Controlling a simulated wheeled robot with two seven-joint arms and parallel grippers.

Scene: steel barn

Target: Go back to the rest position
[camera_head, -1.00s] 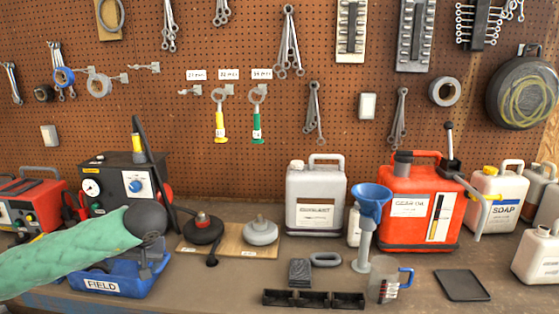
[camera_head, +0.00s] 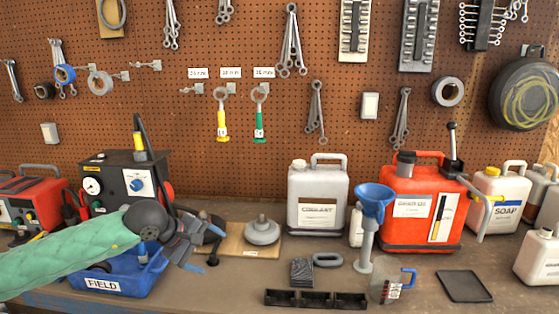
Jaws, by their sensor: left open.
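My left gripper (camera_head: 205,247) comes in from the left on a green-sleeved arm. It is open, with nothing between its fingers, above the bench between the blue FIELD bin (camera_head: 118,281) and the wooden board (camera_head: 236,243). It hides part of the black round piece on the board and part of the bin's far side. The grey round piece (camera_head: 262,230) stands on the board just right of the gripper. My right gripper is not in view.
A black tester box (camera_head: 115,178) stands behind the arm. A coolant jug (camera_head: 318,200), a blue funnel (camera_head: 374,200) and a red gear-oil can (camera_head: 420,205) stand to the right. A black three-part tray (camera_head: 315,299) lies at the front. Tools hang on the pegboard.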

